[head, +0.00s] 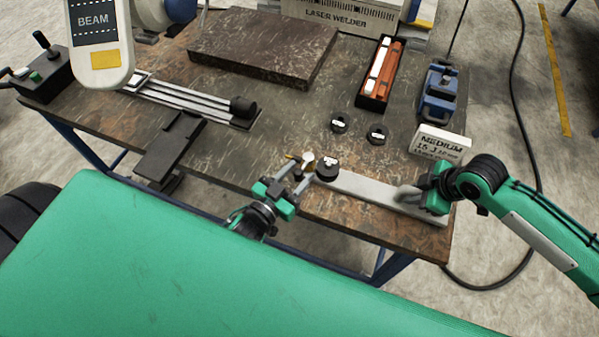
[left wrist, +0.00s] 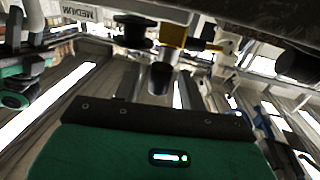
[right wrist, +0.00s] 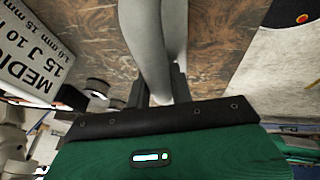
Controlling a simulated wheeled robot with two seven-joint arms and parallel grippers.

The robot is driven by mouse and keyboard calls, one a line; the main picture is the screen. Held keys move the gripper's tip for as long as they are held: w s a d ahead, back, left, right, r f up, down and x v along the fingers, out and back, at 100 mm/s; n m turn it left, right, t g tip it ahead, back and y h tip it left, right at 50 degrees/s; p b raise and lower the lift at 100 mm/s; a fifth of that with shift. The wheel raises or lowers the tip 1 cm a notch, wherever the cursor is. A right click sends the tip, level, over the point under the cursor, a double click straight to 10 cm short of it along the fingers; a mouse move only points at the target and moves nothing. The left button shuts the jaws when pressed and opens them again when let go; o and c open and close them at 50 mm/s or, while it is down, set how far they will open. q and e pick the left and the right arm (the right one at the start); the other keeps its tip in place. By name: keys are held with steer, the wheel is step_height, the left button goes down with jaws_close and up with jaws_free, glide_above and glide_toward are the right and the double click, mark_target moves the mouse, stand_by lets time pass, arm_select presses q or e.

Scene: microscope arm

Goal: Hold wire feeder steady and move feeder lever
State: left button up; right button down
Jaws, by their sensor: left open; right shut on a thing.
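The wire feeder (head: 358,187) is a long grey bar lying near the table's front edge, with a black round knob (head: 327,169) at its left end. A small pale-tipped, brass-coloured part, perhaps the feeder lever (head: 307,159), shows beside the knob. A yellow part (left wrist: 173,36) shows near black cylinders in the left wrist view. My left gripper (head: 298,174) is open, its fingers reaching toward the small pale part; I cannot tell whether they touch it. My right gripper (head: 409,198) is shut on the bar's right end. The grey bar (right wrist: 152,40) runs between its fingers in the right wrist view.
A white MEDIUM sign (head: 440,144) stands just behind my right gripper. Two small black spools (head: 338,124) lie behind the feeder. A blue vise (head: 438,92), a tray of orange rods (head: 378,75) and a dark slab (head: 263,45) stand farther back. A black pedal-like plate (head: 172,146) is at left.

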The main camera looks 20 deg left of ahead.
arm_select(q)
steer(key=shift+w, duration=0.25)
arm_select(e)
steer(key=shift+r, duration=0.1)
arm_select(q)
jaws_close()
steer(key=shift+m+h, duration=0.3)
steer(key=shift+h, duration=0.2)
steer(key=shift+w+a+m+g+h, duration=0.1)
steer(key=shift+a+m+g+h, duration=0.25)
steer(key=shift+m+g+h, duration=0.4)
steer(key=shift+w+a+m+g+h, duration=0.1)
steer(key=shift+a+m+g+h, duration=0.3)
steer(key=shift+h, duration=0.6)
steer(key=shift+w+a+m+g+h, duration=0.1)
steer(key=shift+a+m+g+h, duration=0.2)
steer(key=shift+m+h, duration=0.5)
